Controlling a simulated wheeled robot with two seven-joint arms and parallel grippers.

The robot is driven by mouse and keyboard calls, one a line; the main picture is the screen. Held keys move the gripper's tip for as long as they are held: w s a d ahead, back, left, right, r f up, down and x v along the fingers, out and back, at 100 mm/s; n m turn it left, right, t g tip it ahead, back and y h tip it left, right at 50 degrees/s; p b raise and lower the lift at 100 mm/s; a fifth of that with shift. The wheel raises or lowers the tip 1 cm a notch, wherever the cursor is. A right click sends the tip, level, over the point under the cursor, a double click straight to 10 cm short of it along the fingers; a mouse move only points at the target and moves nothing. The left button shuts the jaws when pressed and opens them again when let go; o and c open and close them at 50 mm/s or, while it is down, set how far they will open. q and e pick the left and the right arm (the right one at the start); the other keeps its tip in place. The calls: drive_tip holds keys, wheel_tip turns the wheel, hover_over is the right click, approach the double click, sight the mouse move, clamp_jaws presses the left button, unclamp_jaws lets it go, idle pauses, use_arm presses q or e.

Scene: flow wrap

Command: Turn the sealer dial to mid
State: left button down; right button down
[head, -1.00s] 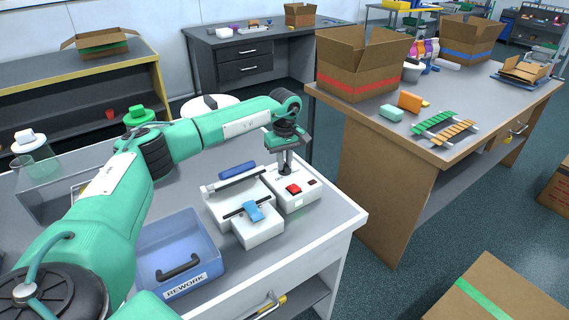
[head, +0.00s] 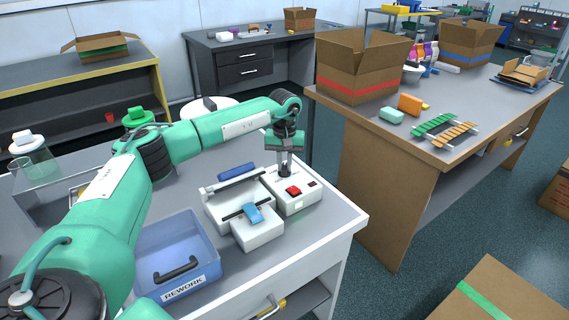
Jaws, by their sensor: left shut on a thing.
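The sealer (head: 237,207) is a white machine with a dark bar and a blue handle (head: 254,213), standing on the grey-topped table. Its control box (head: 299,202) at the right has a red button (head: 293,191) and a small lit green patch. My left gripper (head: 285,171) points straight down over the back of the control box and is shut on the dial there. The dial is mostly hidden between the fingers, so its setting cannot be read. My right gripper is not in view.
A blue bin marked REWORK (head: 207,236) stands left of the sealer. A blue roll-shaped thing (head: 236,171) lies behind the sealer. The table's right edge (head: 345,226) is close to the control box, with a strip of free tabletop between.

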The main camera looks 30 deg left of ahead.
sight(285, 166)
use_arm(q)
drive_tip(key=shift+r, duration=0.1)
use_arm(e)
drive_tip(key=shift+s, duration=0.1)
use_arm(q)
drive_tip(key=c, duration=1.4)
unclamp_jaws()
